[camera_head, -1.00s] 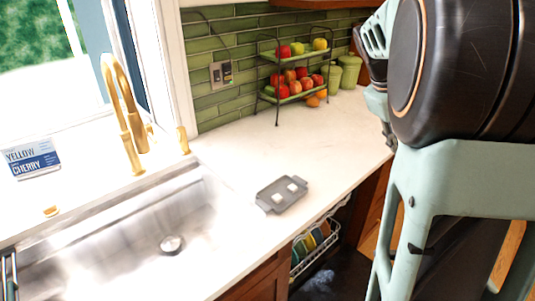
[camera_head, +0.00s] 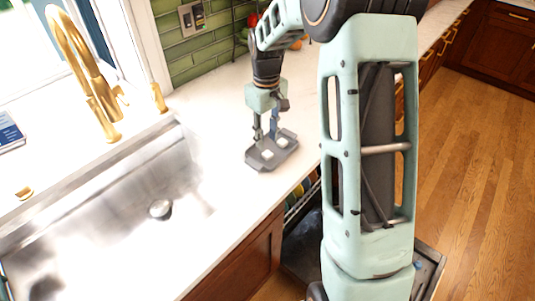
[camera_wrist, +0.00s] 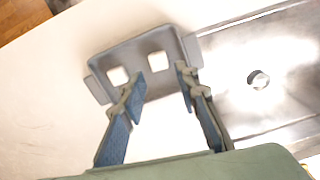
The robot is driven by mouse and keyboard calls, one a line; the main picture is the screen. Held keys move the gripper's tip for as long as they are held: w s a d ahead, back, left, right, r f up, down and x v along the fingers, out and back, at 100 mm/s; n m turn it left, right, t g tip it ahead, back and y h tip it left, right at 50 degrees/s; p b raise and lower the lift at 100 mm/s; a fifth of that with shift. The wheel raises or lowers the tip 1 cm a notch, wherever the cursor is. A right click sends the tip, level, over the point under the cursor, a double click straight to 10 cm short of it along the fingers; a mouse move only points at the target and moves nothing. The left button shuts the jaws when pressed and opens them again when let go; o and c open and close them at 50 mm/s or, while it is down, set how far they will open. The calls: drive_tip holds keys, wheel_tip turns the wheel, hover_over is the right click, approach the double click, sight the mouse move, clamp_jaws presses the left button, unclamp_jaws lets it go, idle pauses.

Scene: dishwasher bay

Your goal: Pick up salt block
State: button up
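A grey tray with handles (camera_head: 283,155) lies on the white counter beside the sink. Two small white blocks sit in it, a nearer one (camera_head: 267,154) and a farther one (camera_head: 281,142); I cannot tell whether one or both are salt blocks. In the wrist view they are the left block (camera_wrist: 118,75) and the right block (camera_wrist: 157,61) in the tray (camera_wrist: 137,53). My gripper (camera_head: 267,136) points down over the tray's back edge. In the wrist view its fingers (camera_wrist: 160,80) are spread apart with nothing between them, and the right block shows beyond the gap.
The steel sink (camera_head: 120,215) lies left of the tray, with a gold faucet (camera_head: 85,75) behind it. An open dishwasher rack (camera_head: 300,240) is below the counter edge. Fruit on the stand at the back is mostly hidden by my arm. Counter behind the tray is clear.

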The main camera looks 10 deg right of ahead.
sight(268, 153)
wheel_tip(268, 153, down, 6)
drive_tip(key=shift+s+d+r+p, duration=0.1)
drive_tip(key=shift+d+r+p, duration=0.05)
drive_tip(key=shift+p, duration=0.35)
drive_tip(key=shift+c, duration=0.3)
drive_tip(key=c, duration=0.6)
drive_tip(key=shift+r, duration=0.1)
